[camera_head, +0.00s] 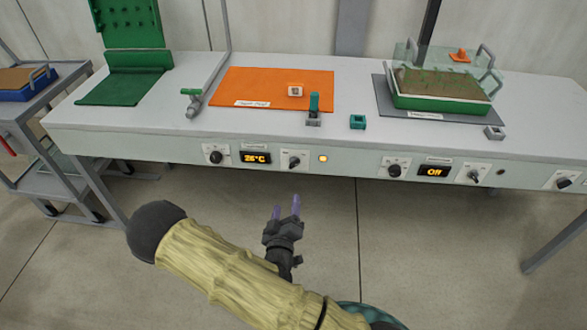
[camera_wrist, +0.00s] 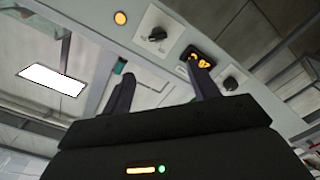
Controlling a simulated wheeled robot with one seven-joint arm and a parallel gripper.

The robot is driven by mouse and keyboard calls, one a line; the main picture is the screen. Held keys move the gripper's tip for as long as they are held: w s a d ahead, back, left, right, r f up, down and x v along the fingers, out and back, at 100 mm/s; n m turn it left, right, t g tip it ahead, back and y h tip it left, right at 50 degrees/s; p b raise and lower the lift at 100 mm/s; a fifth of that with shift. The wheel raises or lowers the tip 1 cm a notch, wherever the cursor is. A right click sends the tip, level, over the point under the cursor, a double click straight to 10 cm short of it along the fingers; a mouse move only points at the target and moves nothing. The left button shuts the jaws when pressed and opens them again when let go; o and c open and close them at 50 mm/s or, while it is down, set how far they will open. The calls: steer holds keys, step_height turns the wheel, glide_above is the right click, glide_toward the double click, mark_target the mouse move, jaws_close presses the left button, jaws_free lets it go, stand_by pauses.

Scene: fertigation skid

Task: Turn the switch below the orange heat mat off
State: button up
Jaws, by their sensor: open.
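The orange heat mat (camera_head: 250,86) lies on the bench top. On the front panel below it are a round knob (camera_head: 215,157), a display (camera_head: 255,157) reading 26°C, a switch (camera_head: 294,161) with a dark handle on a white plate, and a lit amber lamp (camera_head: 323,158). The wrist view shows the lamp (camera_wrist: 120,18), switch (camera_wrist: 157,35), display (camera_wrist: 197,58) and knob (camera_wrist: 231,82) turned over. My gripper (camera_head: 286,207) is open and empty, in front of and below the panel, apart from the switch. Its two fingers (camera_wrist: 162,75) show in the wrist view.
A green planted tray (camera_head: 440,103) stands on a grey mat. Small blocks and a tap (camera_head: 193,104) are near the bench edge. The floor before the bench is clear.

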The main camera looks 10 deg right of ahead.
mark_target(293, 166)
steer(key=x, duration=1.6)
steer(key=shift+s+d, duration=0.1)
steer(key=shift+d, duration=0.05)
steer(key=c, duration=1)
